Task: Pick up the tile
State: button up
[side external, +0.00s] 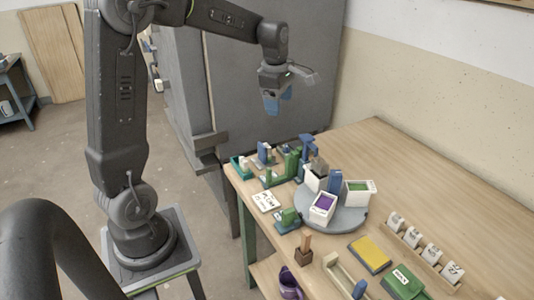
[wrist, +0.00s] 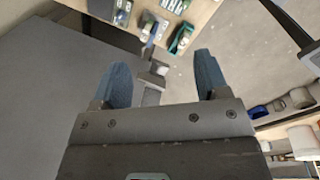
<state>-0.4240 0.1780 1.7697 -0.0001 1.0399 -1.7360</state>
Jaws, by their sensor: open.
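My gripper (side external: 278,102) is open and empty, raised well above the far left end of the wooden table. In the wrist view its two blue fingers (wrist: 162,62) stand wide apart with nothing between them. I cannot tell for sure which piece is the tile. A flat white plate with dark marks (side external: 266,200) lies at the table's left edge. Several small white marked pieces (side external: 432,252) stand in a wooden rack on the right. A yellow-topped flat block (side external: 370,254) lies in front of the rack. My gripper is far from all of these.
A grey round turntable (side external: 345,219) holds white buckets, one with purple (side external: 323,207) and one with green (side external: 359,191). Green and blue fixtures (side external: 292,163) crowd the far left corner. A purple mug (side external: 290,284) stands at the front. The table's back right is clear.

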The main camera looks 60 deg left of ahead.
jog(key=w+a+f+n+g, duration=0.2)
jog(key=w+a+f+n, duration=0.2)
jog(key=a+f+n, duration=0.65)
send_over(268, 145)
jog(key=shift+n+h, duration=0.35)
jog(key=shift+h, duration=0.05)
notch_tip(268, 145, down, 7)
jog(key=shift+d+r, duration=0.1)
jog(key=shift+w+f, duration=0.15)
jog(key=shift+f, duration=2.6)
jog(key=shift+c, duration=0.5)
jog(key=c, duration=0.9)
